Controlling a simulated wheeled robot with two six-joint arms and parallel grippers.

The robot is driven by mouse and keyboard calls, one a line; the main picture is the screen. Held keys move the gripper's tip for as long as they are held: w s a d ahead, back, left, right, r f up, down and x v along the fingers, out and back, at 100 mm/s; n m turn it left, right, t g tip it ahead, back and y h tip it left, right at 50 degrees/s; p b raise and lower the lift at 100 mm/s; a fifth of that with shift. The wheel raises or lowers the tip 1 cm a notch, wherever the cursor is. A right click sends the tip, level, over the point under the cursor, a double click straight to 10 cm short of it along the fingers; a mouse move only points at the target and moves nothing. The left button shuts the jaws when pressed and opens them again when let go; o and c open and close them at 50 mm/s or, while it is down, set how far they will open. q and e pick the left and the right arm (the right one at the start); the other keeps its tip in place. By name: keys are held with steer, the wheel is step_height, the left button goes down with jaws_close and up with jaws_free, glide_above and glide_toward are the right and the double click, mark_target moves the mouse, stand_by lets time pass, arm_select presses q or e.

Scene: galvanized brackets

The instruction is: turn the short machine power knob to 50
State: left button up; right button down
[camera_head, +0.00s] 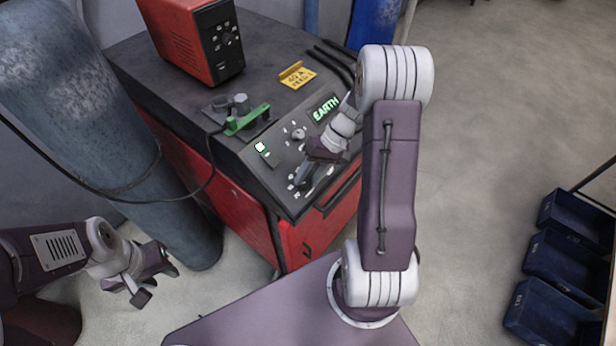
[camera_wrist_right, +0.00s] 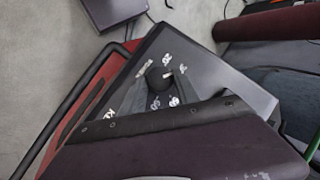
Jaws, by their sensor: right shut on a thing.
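The red welding machine (camera_head: 175,150) has a sloped dark front panel. My right gripper (camera_head: 301,180) reaches down to the lower part of this panel and is shut on the power knob there. The gripper mostly hides the knob in the head view. In the right wrist view the dark round knob (camera_wrist_right: 158,78) shows among white scale marks, which are tilted and too small to read surely. I cannot tell the exact setting. My left gripper (camera_head: 155,280) is open and empty, low at the left, apart from the machine.
A green clamp (camera_head: 247,119), a yellow card (camera_head: 297,75) and a red box (camera_head: 195,40) sit on top. A grey cylinder (camera_head: 120,130) stands left. Blue bins (camera_head: 565,265) are at right.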

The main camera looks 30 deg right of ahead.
steer(key=m+y, duration=0.1)
steer(key=m+t+b, duration=0.1)
steer(key=m, duration=0.1)
steer(key=shift+s+d+f+y, duration=0.1)
steer(key=shift+d+f+y, duration=0.1)
steer(key=shift+y, duration=0.2)
steer(key=m+t+y+b, duration=0.1)
steer(key=m, duration=0.1)
steer(key=m+t+y+b, duration=0.1)
steer(key=m, duration=0.1)
steer(key=shift+s+d+f+m, duration=0.1)
steer(key=shift+s+m, duration=0.1)
steer(key=shift+m, duration=0.1)
steer(key=m+t+b, duration=0.1)
steer(key=m, duration=0.1)
steer(key=m+t, duration=0.1)
steer(key=m, duration=0.1)
steer(key=shift+s+f+t+y+b, duration=0.1)
steer(key=shift+s+t+y+b, duration=0.05)
steer(key=shift+t+y+b, duration=0.2)
steer(key=shift+s+m+t+b, duration=0.15)
steer(key=shift+m+t+b, duration=0.65)
steer(key=shift+m, duration=1.1)
steer(key=shift+m+t, duration=0.3)
steer(key=shift+t, duration=0.05)
steer(key=c, duration=1.3)
jaws_free()
steer(key=shift+o, duration=0.6)
steer(key=shift+s, duration=0.1)
